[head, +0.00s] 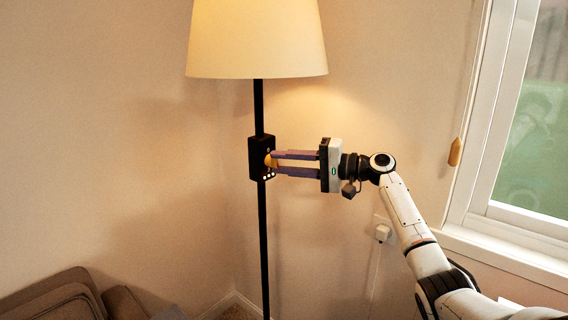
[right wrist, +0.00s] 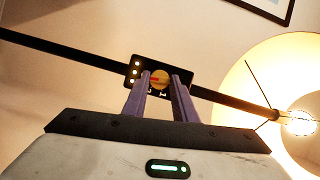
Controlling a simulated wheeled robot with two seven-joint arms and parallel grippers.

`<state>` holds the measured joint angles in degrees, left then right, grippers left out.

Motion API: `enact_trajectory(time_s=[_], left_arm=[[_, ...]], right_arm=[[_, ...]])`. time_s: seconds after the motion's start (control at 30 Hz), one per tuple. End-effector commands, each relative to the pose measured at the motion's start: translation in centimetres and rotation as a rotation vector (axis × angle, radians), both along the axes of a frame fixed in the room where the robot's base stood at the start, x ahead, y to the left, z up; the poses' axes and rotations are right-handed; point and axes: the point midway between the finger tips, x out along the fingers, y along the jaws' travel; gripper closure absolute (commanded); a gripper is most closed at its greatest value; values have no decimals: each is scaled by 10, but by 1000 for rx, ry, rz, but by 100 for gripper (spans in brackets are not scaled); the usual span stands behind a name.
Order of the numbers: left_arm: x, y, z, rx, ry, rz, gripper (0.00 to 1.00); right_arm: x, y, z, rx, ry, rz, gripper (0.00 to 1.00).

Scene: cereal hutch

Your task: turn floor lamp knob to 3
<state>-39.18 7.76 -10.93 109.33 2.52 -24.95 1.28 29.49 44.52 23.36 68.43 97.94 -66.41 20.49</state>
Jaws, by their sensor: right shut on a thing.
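The floor lamp has a cream shade (head: 257,40), lit from inside, on a thin black pole (head: 263,235). A black control box (head: 256,150) sits on the pole below the shade, with several small white dots along it. A round yellow-orange knob (right wrist: 160,79) with a red mark is on the box's face; it also shows in the head view (head: 269,161). My right gripper (head: 274,163) reaches in from the right, its purple fingers shut on the knob. The knob's number setting is too small to read. My left gripper is not in view.
A window (head: 525,120) with a white frame and sill is at the right. A white plug (head: 382,232) sits in a wall socket behind my right arm. A brown sofa (head: 60,295) is at the lower left. The wall left of the lamp is clear.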

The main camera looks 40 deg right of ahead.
Motion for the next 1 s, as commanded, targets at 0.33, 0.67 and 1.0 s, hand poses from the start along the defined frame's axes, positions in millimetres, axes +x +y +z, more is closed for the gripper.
enact_trajectory(time_s=[0.33,0.67,1.0], left_arm=[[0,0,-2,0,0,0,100],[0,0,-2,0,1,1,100],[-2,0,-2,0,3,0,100]], right_arm=[[0,2,-4,145,18,5,97],[0,2,-4,173,21,4,97],[0,1,-4,173,19,3,58]])
